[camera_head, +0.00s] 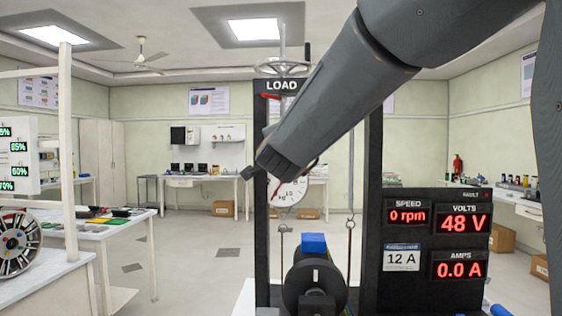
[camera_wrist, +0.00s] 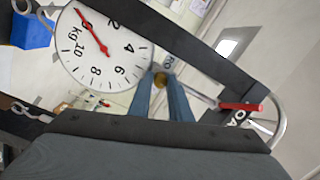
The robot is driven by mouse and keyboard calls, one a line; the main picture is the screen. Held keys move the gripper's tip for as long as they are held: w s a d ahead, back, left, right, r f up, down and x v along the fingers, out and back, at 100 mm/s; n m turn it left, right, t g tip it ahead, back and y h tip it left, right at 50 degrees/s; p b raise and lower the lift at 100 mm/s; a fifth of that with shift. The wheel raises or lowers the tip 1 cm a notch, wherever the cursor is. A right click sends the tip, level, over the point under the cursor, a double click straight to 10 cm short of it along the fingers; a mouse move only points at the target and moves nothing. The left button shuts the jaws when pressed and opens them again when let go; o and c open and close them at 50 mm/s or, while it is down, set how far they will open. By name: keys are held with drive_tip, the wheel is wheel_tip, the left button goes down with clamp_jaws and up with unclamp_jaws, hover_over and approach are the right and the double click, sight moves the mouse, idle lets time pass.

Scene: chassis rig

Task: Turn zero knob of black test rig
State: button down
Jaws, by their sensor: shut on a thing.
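The black test rig (camera_head: 262,210) stands ahead with a LOAD sign across its top. Its round white kg dial shows in the wrist view (camera_wrist: 70,62), with a red pointer (camera_wrist: 94,33) lying near the 0 mark. In the head view the dial (camera_head: 290,193) is partly hidden by my arm. A small brass zero knob (camera_wrist: 160,77) sits at the dial's rim. My gripper (camera_wrist: 163,86) has its two blue-grey fingers closed around the knob. In the head view my arm hides the fingertips and the knob.
A red lever (camera_wrist: 240,106) sticks out by the LOAD sign. A display panel (camera_head: 434,222) at right reads 0 rpm, 48 V and 0.0 A. A blue block (camera_head: 313,243) sits above a dark wheel below the dial. A white table (camera_head: 120,235) stands at left.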

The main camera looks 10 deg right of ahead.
drive_tip(key=shift+m, duration=0.3)
drive_tip(key=c, duration=1.6)
unclamp_jaws()
drive_tip(key=shift+c, duration=0.2)
drive_tip(key=b+v, duration=0.1)
drive_tip(key=v, duration=0.6)
drive_tip(key=shift+s+b, duration=0.35)
drive_tip(key=shift+s, duration=0.05)
drive_tip(key=shift+a, duration=0.1)
